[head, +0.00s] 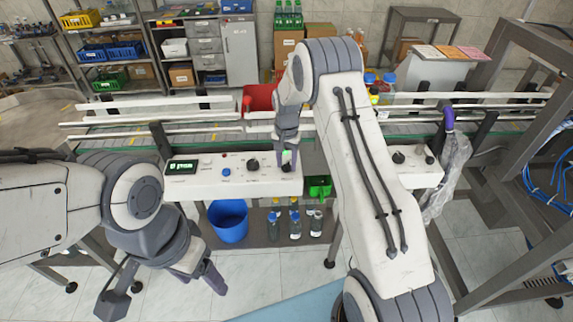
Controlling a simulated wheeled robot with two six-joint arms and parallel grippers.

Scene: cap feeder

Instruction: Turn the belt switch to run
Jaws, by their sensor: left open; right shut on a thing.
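The white control panel (212,187) runs along the front of the conveyor. It carries a lit green display (183,167), a blue button (226,172) and a black knob (253,164). My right gripper (288,158) points down at the panel's right end, right of the black knob. It is shut on the belt switch there, which its fingers mostly hide; a small green patch shows between them. The switch's setting cannot be read. My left gripper (162,288) is open and empty, low in front of the panel and apart from it.
The conveyor (225,136) runs behind the panel, with a red bin (261,99) beyond it. A blue bucket (228,220), several bottles (295,225) and a green bin (319,187) are below. A second panel (425,172) with black knobs is at right. A grey frame (515,130) stands far right.

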